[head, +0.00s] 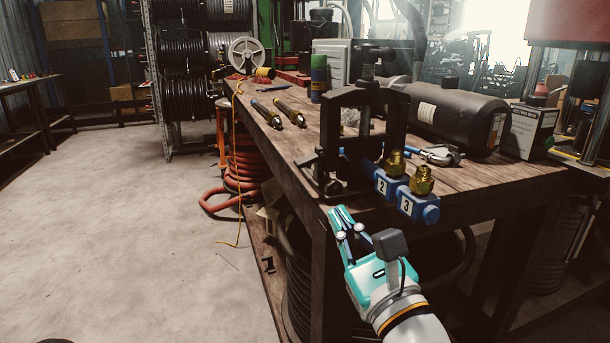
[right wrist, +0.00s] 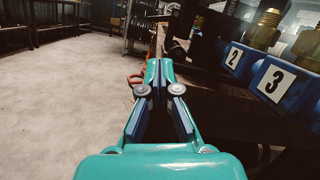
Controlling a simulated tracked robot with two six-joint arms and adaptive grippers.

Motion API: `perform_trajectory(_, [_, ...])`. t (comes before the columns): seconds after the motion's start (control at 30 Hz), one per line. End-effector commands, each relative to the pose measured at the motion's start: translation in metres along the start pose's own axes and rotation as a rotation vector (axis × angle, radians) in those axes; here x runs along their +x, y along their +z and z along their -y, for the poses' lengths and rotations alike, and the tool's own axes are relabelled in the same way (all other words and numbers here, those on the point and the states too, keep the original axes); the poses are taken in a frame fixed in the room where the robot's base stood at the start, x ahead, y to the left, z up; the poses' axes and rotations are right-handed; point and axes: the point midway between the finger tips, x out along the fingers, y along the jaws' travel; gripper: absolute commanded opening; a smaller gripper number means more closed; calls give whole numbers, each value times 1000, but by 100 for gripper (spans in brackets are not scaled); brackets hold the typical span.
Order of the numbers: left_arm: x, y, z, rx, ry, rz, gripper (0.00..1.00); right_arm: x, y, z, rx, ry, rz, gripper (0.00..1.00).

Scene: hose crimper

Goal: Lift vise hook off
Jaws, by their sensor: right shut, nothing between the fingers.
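The black vise (head: 329,128) stands upright at the near corner of the wooden bench, with a screw on top. Its dark lower left side, with small latch-like parts, is at the bench edge; I cannot clearly tell the hook from the frame there. My right gripper (head: 341,214), teal, is below and in front of that side, off the bench edge and apart from the vise. Its fingers are together and empty, as the right wrist view (right wrist: 159,66) also shows. My left gripper is not in view.
Blue blocks marked 2 (head: 381,185) and 3 (head: 407,204) with brass fittings sit right of the vise, close to my right gripper. A black cylinder (head: 456,117) lies behind them. Two dark rods (head: 290,112) lie on the bench. Open floor (head: 120,230) is at left.

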Motion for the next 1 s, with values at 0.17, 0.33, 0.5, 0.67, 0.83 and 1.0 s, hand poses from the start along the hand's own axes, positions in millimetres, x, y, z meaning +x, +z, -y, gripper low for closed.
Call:
perform_trajectory(0.17, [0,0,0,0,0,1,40,4,1,-9,5,22,6,0])
perform_trajectory(0.33, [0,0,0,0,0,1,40,9,2,-13,6,31,8,0])
perform_trajectory(0.5, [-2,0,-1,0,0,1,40,24,2,-14,7,33,8,0])
perform_trajectory(0.67, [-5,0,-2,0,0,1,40,50,3,-16,8,34,8,0])
perform_trajectory(0.83, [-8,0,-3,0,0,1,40,80,3,-16,7,34,9,0])
perform_trajectory(1.0, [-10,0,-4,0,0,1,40,100,3,-17,8,34,9,0])
